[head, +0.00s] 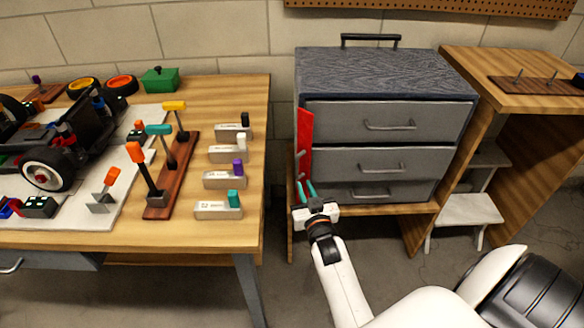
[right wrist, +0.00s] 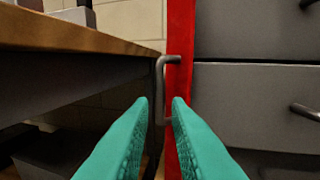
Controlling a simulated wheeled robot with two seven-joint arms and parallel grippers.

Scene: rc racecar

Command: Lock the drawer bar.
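The red drawer bar (head: 305,143) stands upright at the left front edge of the grey drawer cabinet (head: 384,75). It also shows in the right wrist view (right wrist: 180,40), with a grey handle (right wrist: 160,90) on its left side. My right gripper (head: 306,190) is in front of the bar's lower part. Its teal fingers (right wrist: 160,102) are apart, and the handle appears between and beyond the fingertips. Nothing is visibly gripped; I cannot tell how far the handle is from the fingers. The three drawers (head: 388,124) look closed. My left gripper is out of view.
A wooden workbench (head: 252,100) with a toy car (head: 65,140), tools and small grey blocks stands left of the cabinet. A gap separates bench and cabinet. A wooden shelf unit (head: 470,75) and step stool (head: 470,208) stand to the right.

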